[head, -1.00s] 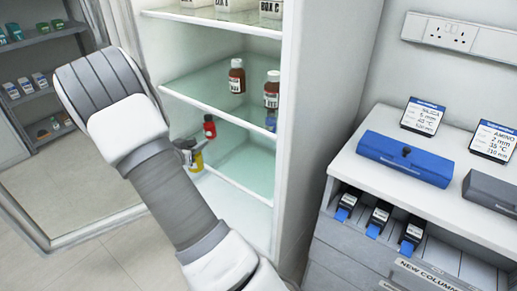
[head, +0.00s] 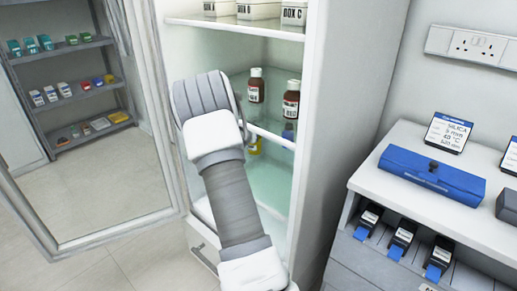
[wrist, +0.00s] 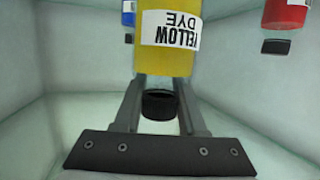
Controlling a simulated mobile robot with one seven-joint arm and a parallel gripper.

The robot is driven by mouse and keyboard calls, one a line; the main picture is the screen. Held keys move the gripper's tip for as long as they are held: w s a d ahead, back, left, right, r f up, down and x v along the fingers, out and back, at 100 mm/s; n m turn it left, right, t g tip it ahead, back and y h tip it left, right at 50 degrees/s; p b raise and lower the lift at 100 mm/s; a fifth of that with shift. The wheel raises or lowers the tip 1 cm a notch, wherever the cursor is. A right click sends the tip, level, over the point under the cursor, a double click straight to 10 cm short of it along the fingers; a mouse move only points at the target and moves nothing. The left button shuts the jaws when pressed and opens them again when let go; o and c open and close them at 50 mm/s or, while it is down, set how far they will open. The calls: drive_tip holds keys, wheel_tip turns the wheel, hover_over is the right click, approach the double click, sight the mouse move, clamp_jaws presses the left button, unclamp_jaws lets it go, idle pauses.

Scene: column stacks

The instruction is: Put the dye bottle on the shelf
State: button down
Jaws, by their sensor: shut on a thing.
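My gripper (wrist: 163,85) is shut on the yellow dye bottle (wrist: 165,58), which has a white label reading "YELLOW DYE" and a black cap. The label reads upside down in the wrist view. In the head view my arm reaches into the open white cabinet and hides my gripper; a bit of the yellow bottle (head: 256,147) shows beside it. A red bottle (wrist: 287,12) is at the upper right of the wrist view. A blue bottle (wrist: 128,14) is at its upper left and also shows in the head view (head: 288,131). Whether the yellow bottle touches a shelf cannot be told.
Two brown bottles (head: 256,86) (head: 291,101) stand on the glass shelf above. White boxes (head: 258,11) fill the top shelf. The open cabinet door (head: 165,130) is at left. A counter (head: 358,183) with a blue case (head: 430,175) is at right.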

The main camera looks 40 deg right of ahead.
drive_tip(key=shift+d+f+b, duration=0.2)
drive_tip(key=shift+f+b, duration=1.35)
drive_tip(key=shift+f, duration=1.9)
drive_tip(key=shift+f, duration=0.25)
drive_tip(key=shift+c, duration=2.4)
unclamp_jaws()
drive_tip(key=shift+r, duration=0.1)
